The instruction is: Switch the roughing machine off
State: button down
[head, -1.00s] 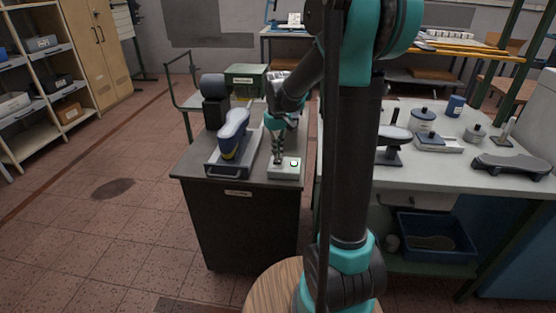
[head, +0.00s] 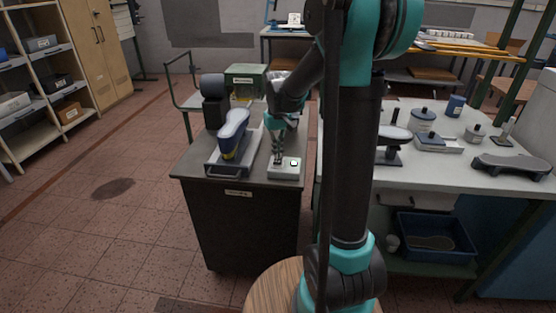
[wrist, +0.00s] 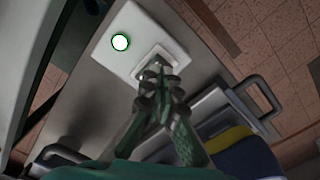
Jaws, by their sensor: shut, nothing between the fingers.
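The roughing machine stands on a dark cabinet, with a black motor part (head: 214,100) and a green housing (head: 245,80) in the head view. At the cabinet's front right is a pale control box (head: 285,172) with a white lamp or button (head: 295,163) in a green ring. The control box also shows in the wrist view (wrist: 120,28), with the bright white, green-ringed round (wrist: 120,42) and a grey switch (wrist: 152,62) beside it. My gripper (wrist: 160,75) is shut and empty, its tips at the switch and partly hiding it. I cannot tell whether they touch it.
A blue-grey shoe last (head: 233,133) sits in a handled tray (head: 228,171) left of the control box. A white table (head: 440,172) with several tools stands to the right, a blue bin (head: 436,255) below it. The floor to the left is clear.

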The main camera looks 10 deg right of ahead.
aim_at(278, 161)
jog(key=shift+f, duration=1.15)
dwell(0.7)
jog(key=shift+r, duration=3.5)
jog(key=s+d+f+t, duration=0.1)
jog(key=s+f, duration=0.3)
jog(key=s, duration=0.3)
jog(key=s+d+f+m+t, duration=0.1)
jog(key=s+f, duration=0.3)
jog(key=s, duration=0.3)
jog(key=s+d+f+m+t, duration=0.1)
jog(key=s+f, duration=0.3)
jog(key=s, duration=0.4)
jog(key=shift+d+t, duration=0.55)
jog(key=shift+t, duration=0.05)
